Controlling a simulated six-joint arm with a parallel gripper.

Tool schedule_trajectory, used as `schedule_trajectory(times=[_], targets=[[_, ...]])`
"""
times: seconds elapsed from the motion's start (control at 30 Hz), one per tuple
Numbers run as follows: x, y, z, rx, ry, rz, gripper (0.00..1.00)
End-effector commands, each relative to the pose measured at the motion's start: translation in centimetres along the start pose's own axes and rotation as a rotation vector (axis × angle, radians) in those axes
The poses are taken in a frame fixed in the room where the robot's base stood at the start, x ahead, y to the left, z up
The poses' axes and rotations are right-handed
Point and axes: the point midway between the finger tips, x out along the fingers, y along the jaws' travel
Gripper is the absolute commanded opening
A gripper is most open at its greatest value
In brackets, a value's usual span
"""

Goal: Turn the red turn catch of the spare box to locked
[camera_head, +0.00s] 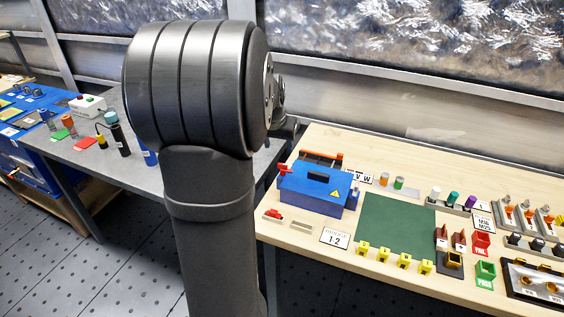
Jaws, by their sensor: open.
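A blue box (312,196) with a dark slot in its lid and a yellow warning triangle stands on the left part of the wooden bench. A red part (284,169), which looks like a turn catch, sticks out at its upper left corner. A second small red piece (274,215) sits on a pale plate in front of the box. I cannot tell which of them is the spare box's catch, nor whether it is locked. My arm fills the middle left of the view, close to the box's left side. My gripper is not in view.
A green mat (396,224) lies right of the box, with several yellow holders along its front edge. A label card (335,238) lies before the box. Red and green bins (485,272) and several small parts crowd the right. A grey table (75,162) stands at the left.

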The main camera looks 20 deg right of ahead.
Motion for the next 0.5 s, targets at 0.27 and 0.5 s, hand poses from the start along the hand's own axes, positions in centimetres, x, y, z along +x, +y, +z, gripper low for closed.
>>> schedule_trajectory(times=[0.27,0.5], targets=[[6.2,0.0,0.1,0.000,-0.004,0.001,0.53],[9.7,0.0,0.0,0.000,-0.001,0.000,0.53]])
